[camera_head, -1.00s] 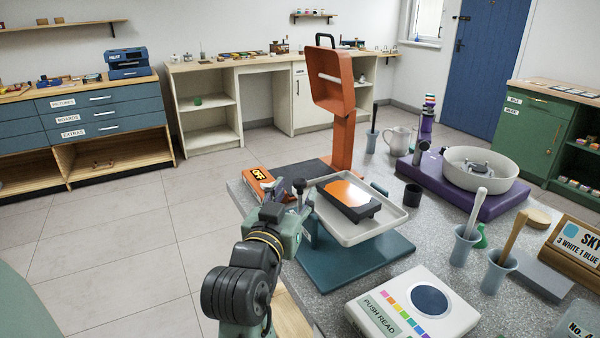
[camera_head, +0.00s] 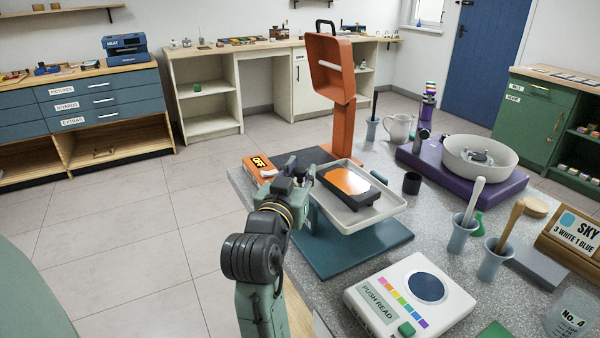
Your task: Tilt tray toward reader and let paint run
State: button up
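A shallow cream tray (camera_head: 385,209) sits on a stand above a teal base plate (camera_head: 395,237), in the middle of the head view. A black slab (camera_head: 362,203) lies in it, with glossy orange paint (camera_head: 345,181) and a pale sheen on top. The reader (camera_head: 376,307), a white box marked PUSH READ with a dark blue disc and a colour strip, stands in front of the tray. My gripper (camera_head: 292,180) is at the tray's left edge, and the wrist partly hides it. I cannot tell whether its fingers touch or grip anything.
An orange machine (camera_head: 345,128) stands behind the tray, with an orange OFF box (camera_head: 257,168) to its left. A black cup (camera_head: 412,183), a purple base (camera_head: 470,184) with a white bowl, and pestles in blue-grey mortars (camera_head: 462,236) stand right. Bare grey tabletop lies between tray and mortars.

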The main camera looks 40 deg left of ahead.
grip_shut()
dwell(0.4)
jog(key=b, duration=0.2)
jog(key=shift+s+d+f+t+b, duration=0.1)
jog(key=shift+f+t+b, duration=0.2)
jog(key=shift+f+b, duration=0.1)
jog(key=shift+s+d+m+t+b, duration=0.2)
jog(key=shift+d+m+t+b, duration=0.3)
jog(key=shift+b, duration=0.65)
jog(key=shift+s+d+r+m+y+b, duration=0.1)
jog(key=shift+d+r+m+y+b, duration=0.25)
jog(key=shift+b, duration=0.2)
jog(key=o, duration=0.6)
grip_release()
